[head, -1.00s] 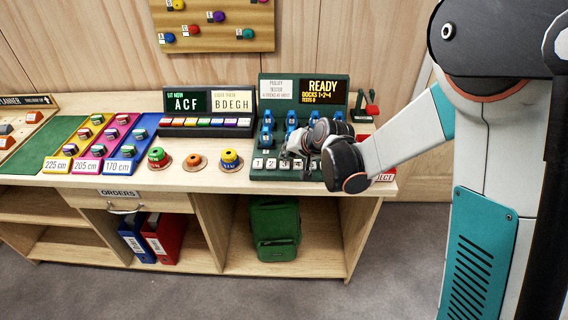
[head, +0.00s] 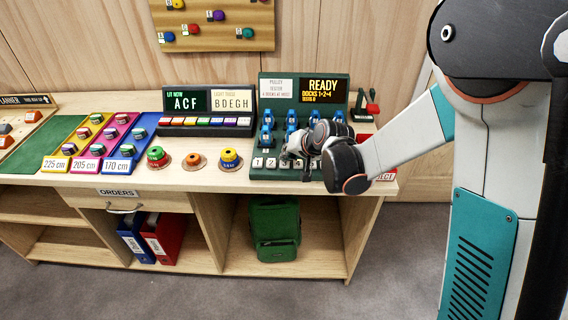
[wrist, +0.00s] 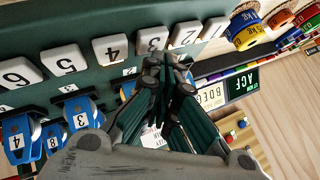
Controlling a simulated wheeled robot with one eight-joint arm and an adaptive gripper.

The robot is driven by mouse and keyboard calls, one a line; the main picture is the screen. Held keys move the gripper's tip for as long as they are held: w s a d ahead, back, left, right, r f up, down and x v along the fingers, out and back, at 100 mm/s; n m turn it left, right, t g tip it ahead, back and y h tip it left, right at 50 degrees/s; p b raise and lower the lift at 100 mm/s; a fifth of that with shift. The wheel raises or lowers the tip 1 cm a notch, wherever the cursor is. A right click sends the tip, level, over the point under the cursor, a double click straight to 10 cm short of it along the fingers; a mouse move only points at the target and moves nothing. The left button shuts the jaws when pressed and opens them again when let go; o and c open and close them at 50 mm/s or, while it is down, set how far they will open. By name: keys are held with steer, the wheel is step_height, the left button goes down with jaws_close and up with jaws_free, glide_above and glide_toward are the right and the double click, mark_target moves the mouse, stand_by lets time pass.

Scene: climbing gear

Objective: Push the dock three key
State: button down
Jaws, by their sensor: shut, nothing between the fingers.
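The pulley tester (head: 262,96) is a dark green console at the right of the bench, with blue docks and a front row of white numbered keys. The dock three key (wrist: 151,38) is a white key marked 3 in the wrist view, between key 4 (wrist: 110,48) and key 2 (wrist: 185,33). My gripper (wrist: 168,64) is shut and empty. Its tips overlap the near edge of key 3 in the wrist view; I cannot tell whether they touch it. In the head view my gripper (head: 292,154) hides part of the key row.
The tester's screen (head: 323,90) reads READY, docks 1-2-4. Left of it stand a lettered display (head: 206,101) with coloured keys, and round coloured pieces (head: 230,158). A red-handled lever device (head: 372,107) stands right of the tester.

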steer(key=shift+f+b, duration=0.45)
stand_by(0.6)
steer(key=shift+r, duration=0.1)
steer(key=shift+r+p, duration=0.65)
steer(key=shift+r, duration=0.2)
steer(key=shift+r, duration=0.15)
step_height(320, 180, up, 6)
steer(key=p, duration=0.4)
